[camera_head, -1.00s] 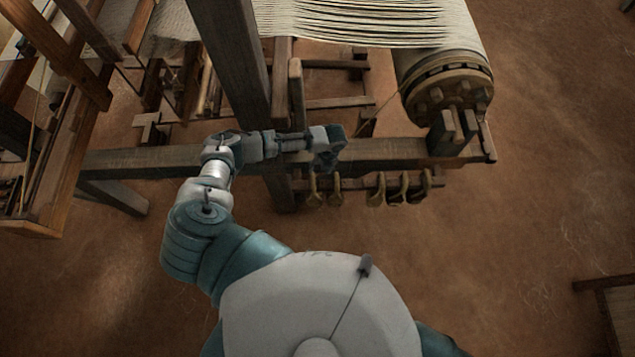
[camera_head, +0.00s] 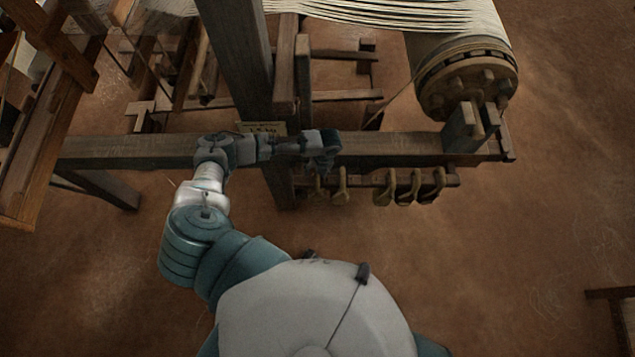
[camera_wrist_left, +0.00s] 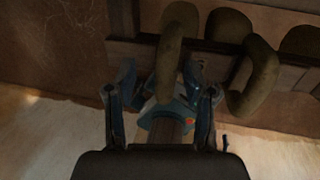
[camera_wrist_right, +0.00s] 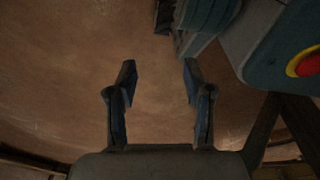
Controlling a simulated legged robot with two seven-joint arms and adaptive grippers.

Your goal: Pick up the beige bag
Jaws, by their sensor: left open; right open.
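No beige bag can be made out for certain in these views. My left gripper (camera_head: 322,162) is open at the loom's front beam, close to the left end of a rail of hanging loops. In the left wrist view, my left gripper (camera_wrist_left: 161,78) has its fingers apart, with a dull olive-beige loop (camera_wrist_left: 171,58) hanging in line with the gap; I cannot tell whether they touch. Another loop (camera_wrist_left: 262,75) hangs to its right. My right gripper (camera_wrist_right: 159,75) is open and empty over brown floor in the right wrist view. It is hidden in the head view.
The wooden front beam (camera_head: 395,148) spans the loom, with several hanging loops on the rail (camera_head: 450,180) below it. A thick post (camera_head: 240,60) rises beside my left arm. A geared roller (camera_head: 468,80) stands at right.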

